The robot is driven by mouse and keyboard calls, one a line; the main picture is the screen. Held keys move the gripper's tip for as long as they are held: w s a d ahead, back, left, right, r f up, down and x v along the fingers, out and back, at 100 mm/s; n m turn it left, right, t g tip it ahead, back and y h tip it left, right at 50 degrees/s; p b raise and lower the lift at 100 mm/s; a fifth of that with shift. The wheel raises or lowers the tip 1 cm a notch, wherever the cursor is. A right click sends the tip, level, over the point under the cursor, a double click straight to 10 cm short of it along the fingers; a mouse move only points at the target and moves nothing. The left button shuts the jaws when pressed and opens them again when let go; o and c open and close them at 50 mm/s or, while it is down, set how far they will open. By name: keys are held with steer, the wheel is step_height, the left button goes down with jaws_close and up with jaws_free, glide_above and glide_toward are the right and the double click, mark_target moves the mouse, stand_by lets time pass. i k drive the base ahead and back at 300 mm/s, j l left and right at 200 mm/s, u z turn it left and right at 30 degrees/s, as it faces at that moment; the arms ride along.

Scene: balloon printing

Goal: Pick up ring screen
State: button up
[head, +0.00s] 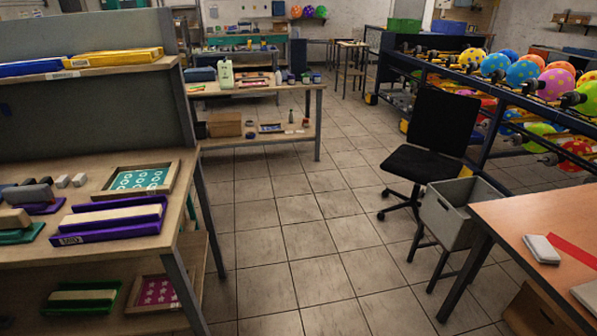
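The ring screen (139,179), a wooden frame around a teal mesh with white ring shapes, lies on the upper top of the workbench at the left, near its right edge. It looks unobstructed in the head view. My gripper is not in view, so its position and state do not show.
A magenta star screen (158,291) is on the lower shelf. An office chair (431,150) and grey bin (450,212) stand right; tiled floor between is clear.

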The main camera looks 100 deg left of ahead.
mark_target(138, 179)
steer(key=i+u, duration=0.2)
steer(key=u, duration=0.3)
steer(key=i+l+u, duration=0.1)
steer(key=u, duration=0.35)
steer(key=i+l+u, duration=0.25)
steer(key=u, duration=0.25)
steer(key=i, duration=0.05)
